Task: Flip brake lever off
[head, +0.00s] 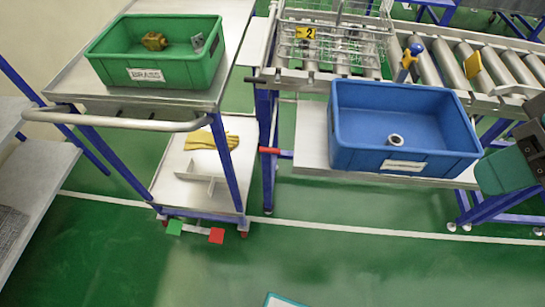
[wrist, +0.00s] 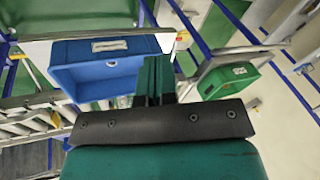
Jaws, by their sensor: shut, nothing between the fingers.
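Near the floor at the front of the wheeled cart is a bar with a green pad (head: 174,228) at left and a red pad (head: 216,236) at right, which looks like a brake lever. A red-tipped handle (head: 270,151) also sticks out left from the conveyor frame; I cannot tell for sure which is the brake lever. My gripper (wrist: 156,70) shows in the wrist view with its green fingers shut and empty. Part of my arm shows at the right edge of the head view, well apart from the cart's pads.
The cart carries a green bin (head: 115,70) labelled BRASS with a brass piece inside. A yellow glove (head: 207,141) lies on its lower shelf. A blue bin (head: 345,150) holding a metal ring sits before the roller conveyor (head: 480,85).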

